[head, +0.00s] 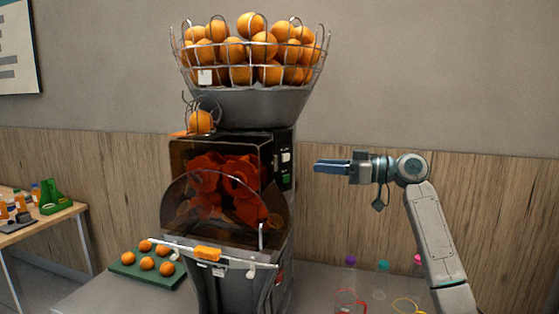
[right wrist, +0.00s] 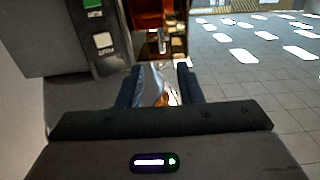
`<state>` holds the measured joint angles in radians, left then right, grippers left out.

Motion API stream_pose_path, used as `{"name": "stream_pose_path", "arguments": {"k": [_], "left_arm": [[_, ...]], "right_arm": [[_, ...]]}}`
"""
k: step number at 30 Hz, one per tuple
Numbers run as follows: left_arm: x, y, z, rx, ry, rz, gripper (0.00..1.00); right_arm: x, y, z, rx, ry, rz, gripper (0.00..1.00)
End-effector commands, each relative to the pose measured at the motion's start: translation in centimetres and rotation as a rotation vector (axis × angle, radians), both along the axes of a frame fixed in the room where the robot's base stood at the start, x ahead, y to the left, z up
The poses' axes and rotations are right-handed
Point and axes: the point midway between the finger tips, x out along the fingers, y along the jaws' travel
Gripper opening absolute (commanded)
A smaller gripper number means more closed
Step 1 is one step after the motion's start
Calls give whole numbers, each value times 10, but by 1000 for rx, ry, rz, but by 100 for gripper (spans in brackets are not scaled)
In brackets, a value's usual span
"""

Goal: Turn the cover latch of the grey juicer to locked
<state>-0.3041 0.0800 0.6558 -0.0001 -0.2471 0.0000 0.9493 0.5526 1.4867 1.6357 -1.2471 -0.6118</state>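The grey juicer (head: 235,291) stands on a table in the head view, with a clear curved cover (head: 185,215) over its dark red inner parts. A small upright metal piece (head: 261,236) shows at the cover's lower right edge; I cannot tell if it is the latch or how it is set. My right gripper (head: 318,167) is to the right of the juicer, apart from it, pointing left. In the right wrist view its two fingers (right wrist: 157,88) are spread with a gap between them. My left gripper is not in view.
A wire basket of oranges (head: 250,50) tops the juicer. A green tray (head: 125,268) with several oranges lies at its left. Bottles with coloured caps (head: 383,266) stand at lower right. The juicer's side carries a switch panel (head: 285,165).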

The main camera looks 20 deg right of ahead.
Motion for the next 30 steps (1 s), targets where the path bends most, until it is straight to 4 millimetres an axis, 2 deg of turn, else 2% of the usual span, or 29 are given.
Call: {"name": "stream_pose_path", "arguments": {"k": [1, 5, 18, 24, 30], "left_arm": [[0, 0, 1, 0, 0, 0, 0], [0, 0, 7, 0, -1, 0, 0], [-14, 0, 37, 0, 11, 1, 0], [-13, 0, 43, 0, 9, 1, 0], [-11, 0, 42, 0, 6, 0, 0]], "right_arm": [[-1, 0, 7, 3, -9, 6, 33], [4, 9, 11, 6, -14, 12, 33], [47, 74, 12, 6, -10, 11, 33], [57, 87, 9, 5, -13, 9, 33], [58, 89, 8, 4, -12, 8, 33]]}}
